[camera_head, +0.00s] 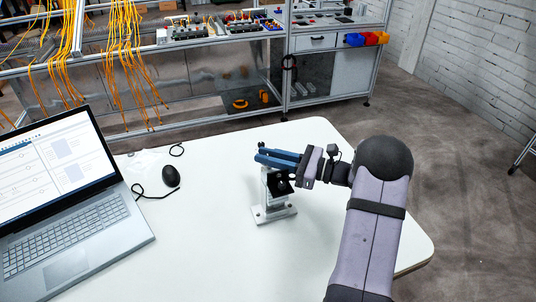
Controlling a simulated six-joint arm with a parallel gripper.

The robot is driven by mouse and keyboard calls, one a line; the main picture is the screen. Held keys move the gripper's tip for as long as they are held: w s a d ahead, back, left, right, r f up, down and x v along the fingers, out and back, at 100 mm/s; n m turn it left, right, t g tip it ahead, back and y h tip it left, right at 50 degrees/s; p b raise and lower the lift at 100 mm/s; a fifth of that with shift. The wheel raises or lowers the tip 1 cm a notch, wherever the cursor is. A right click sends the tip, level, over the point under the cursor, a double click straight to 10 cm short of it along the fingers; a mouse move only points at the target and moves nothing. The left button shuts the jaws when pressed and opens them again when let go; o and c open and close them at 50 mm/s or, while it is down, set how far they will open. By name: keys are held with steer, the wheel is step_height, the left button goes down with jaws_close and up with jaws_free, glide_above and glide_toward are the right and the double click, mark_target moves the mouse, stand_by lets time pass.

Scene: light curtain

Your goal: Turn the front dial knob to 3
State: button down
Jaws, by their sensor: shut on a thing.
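The light curtain device (272,211) stands upright on a light metal base on the white table, near the table's middle. Its dark front (281,185) shows in part below the gripper. My gripper (262,155) reaches in from the right, with its blue fingers at the upper part of the device. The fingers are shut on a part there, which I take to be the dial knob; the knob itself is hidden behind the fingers. The dial's marks and its setting are too small and covered to read.
An open laptop (75,235) fills the left of the white table (215,270). A black mouse (171,176) with its cable lies between laptop and device. The table front is clear. A metal-framed workbench (200,70) with hanging orange cables stands behind.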

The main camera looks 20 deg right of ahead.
stand_by(0.3)
steer(key=c, duration=1.7)
jaws_free()
steer(key=shift+f+n+g+y+b, duration=0.1)
steer(key=shift+n+g+y+b, duration=0.2)
steer(key=shift+n+g+b, duration=0.1)
